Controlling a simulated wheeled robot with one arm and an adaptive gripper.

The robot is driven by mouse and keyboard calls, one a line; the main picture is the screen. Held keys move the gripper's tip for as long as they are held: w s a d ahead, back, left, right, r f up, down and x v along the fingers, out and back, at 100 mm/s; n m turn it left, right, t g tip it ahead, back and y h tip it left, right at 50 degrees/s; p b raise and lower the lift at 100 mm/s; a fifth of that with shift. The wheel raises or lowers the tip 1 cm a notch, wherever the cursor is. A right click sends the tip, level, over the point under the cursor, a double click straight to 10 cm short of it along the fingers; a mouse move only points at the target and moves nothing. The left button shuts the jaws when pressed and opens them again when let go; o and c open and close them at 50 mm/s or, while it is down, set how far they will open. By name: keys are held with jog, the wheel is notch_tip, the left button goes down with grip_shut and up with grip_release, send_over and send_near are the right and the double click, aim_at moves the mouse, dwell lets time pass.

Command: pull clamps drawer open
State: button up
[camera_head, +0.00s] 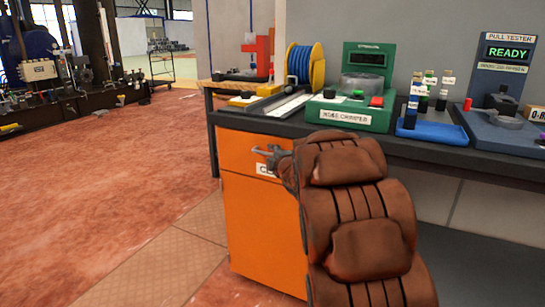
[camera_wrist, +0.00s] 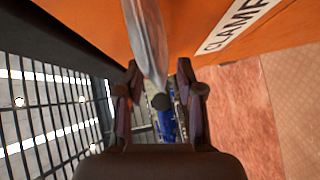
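The clamps drawer is the orange upper front (camera_head: 240,150) of the cabinet under the bench; it looks flush with the cabinet. Its white label (camera_head: 265,170) is partly hidden by my arm in the head view and reads "CLAMP" in the wrist view (camera_wrist: 237,25). The grey metal handle (camera_head: 270,153) shows in the wrist view as a bar (camera_wrist: 148,40) reaching down between my fingers. My gripper (camera_wrist: 162,95) is open, with one finger on each side of the handle's end and a visible gap at the right finger. Contact at the left finger is unclear.
The dark bench top (camera_head: 250,123) lies just above the drawer. It holds a green hose crimper (camera_head: 350,115), a yellow spool (camera_head: 305,65), a blue tray (camera_head: 432,131) and a pull tester (camera_head: 505,130). The reddish floor (camera_head: 90,190) left of the cabinet is clear.

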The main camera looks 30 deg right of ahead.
jog(key=shift+c, duration=0.3)
grip_shut()
dwell(0.3)
